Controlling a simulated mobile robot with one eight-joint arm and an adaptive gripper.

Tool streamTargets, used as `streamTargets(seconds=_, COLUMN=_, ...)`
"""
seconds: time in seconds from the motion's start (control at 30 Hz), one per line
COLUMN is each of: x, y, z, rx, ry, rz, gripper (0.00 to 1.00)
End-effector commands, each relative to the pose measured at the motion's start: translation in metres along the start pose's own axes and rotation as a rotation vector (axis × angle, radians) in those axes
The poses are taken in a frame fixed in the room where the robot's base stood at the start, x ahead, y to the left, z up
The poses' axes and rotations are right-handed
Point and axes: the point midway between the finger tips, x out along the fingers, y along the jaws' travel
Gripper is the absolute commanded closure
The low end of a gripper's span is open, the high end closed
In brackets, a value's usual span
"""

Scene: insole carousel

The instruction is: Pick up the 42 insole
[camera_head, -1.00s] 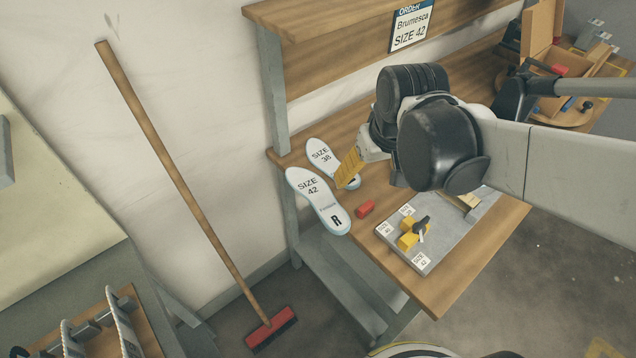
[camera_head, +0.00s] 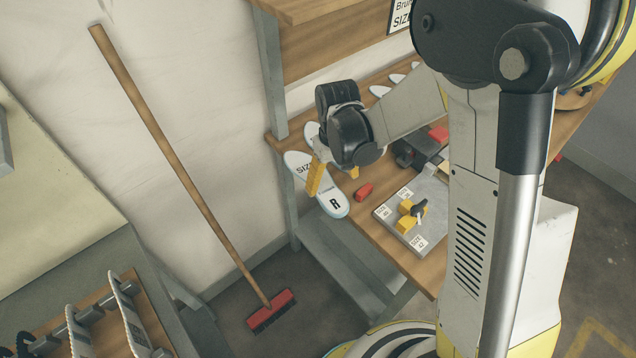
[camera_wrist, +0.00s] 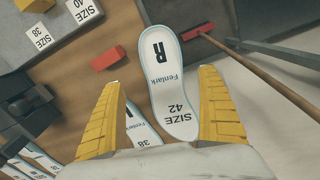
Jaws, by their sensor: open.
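The size 42 insole (camera_head: 333,201), white with a blue edge and marked R, lies on the wooden workbench near its left end and reaches the edge. In the wrist view the 42 insole (camera_wrist: 170,84) shows its "SIZE 42" and "Fenlark" print between my two yellow fingers. My gripper (camera_head: 331,178) is open and empty above the insole, covering part of its print in the head view. In the wrist view my gripper (camera_wrist: 162,88) has its fingers on either side of the heel end. A size 38 insole (camera_wrist: 139,127) lies beside it, partly hidden by the left finger.
A red block (camera_head: 364,192) lies right of the insole. A grey fixture plate (camera_head: 387,213) with size labels and a yellow clamp (camera_head: 408,222) stands on the bench (camera_head: 421,275). More insoles (camera_head: 380,90) lie farther back. A broom (camera_head: 187,180) leans on the wall.

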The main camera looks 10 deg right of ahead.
Motion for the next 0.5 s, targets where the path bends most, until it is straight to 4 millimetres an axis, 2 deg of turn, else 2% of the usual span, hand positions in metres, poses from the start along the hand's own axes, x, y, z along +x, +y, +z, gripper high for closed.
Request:
streamTargets(seconds=0.17, x=0.016, y=-0.003, z=0.002, rx=-0.001, ry=0.000, rz=0.000, gripper=0.13)
streamTargets(seconds=0.37, x=0.048, y=-0.006, z=0.004, rx=0.001, ry=0.001, rz=0.000, gripper=0.13)
streamTargets(seconds=0.5, x=0.053, y=-0.006, z=0.005, rx=0.001, ry=0.001, rz=0.000, gripper=0.13)
